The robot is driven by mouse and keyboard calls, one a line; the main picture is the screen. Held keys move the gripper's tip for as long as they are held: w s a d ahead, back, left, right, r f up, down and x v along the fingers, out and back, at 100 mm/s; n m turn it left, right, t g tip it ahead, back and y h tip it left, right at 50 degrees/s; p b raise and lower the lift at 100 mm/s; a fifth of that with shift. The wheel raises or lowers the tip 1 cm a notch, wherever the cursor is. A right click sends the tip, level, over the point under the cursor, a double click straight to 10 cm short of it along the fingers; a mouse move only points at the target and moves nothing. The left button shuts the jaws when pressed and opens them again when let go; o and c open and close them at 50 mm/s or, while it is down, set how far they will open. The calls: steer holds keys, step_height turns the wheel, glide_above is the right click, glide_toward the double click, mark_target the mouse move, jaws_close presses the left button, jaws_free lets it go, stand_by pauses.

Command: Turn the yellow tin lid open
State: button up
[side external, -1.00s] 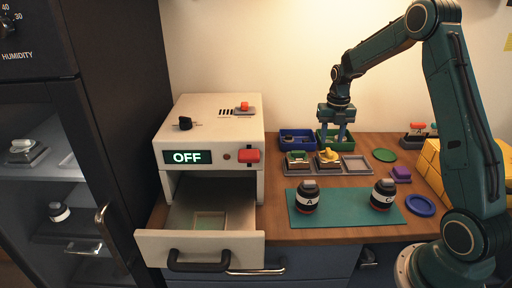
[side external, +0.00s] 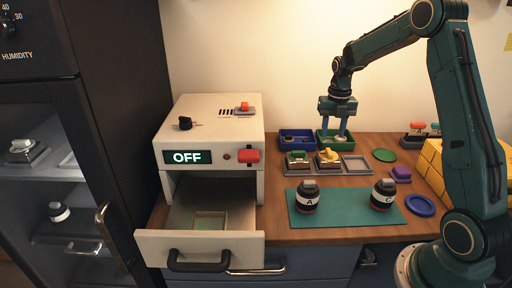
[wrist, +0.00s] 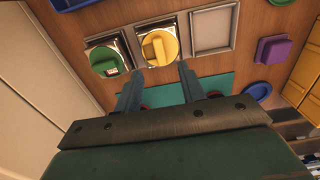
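The yellow tin lid (side external: 328,156) is a round lid with a raised bar grip. It sits on a square metal tin between the green-lidded tin and an empty grey tray. In the wrist view the yellow lid (wrist: 158,47) lies beyond my fingertips, its bar running roughly up and down the picture. My gripper (side external: 333,134) is above and slightly behind the lid in the side view, pointing down. Its two fingers (wrist: 160,72) are apart with nothing between them. They do not touch the lid.
A green-lidded tin (side external: 298,158) stands to the left. The empty grey tray (side external: 355,164) is to the right, with a purple block (side external: 401,174) beyond. Blue (side external: 296,135) and green bins stand behind. Jars A (side external: 307,197) and C (side external: 383,195) stand on the teal mat (side external: 345,222).

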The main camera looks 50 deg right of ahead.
steer(key=shift+r, duration=2.7)
steer(key=shift+a+r, duration=0.1)
steer(key=s+a+r+m+t, duration=0.1)
steer(key=s+a+r+m, duration=0.4)
steer(key=a, duration=0.3)
steer(key=s+a+r+m+t, duration=0.1)
steer(key=s+a+r+m, duration=0.3)
steer(key=a+r+m, duration=0.25)
steer(key=s+a+f+m+t, duration=0.1)
steer(key=s+a+m, duration=0.4)
steer(key=s+m, duration=0.2)
steer(key=s+a+f+m+t, duration=0.1)
steer(key=s+a+m+t, duration=0.1)
steer(key=s+a+m, duration=0.3)
steer(key=shift+s+a+m+t, duration=0.2)
steer(key=shift+s+m+t, duration=0.1)
steer(key=shift+s+m, duration=1.2)
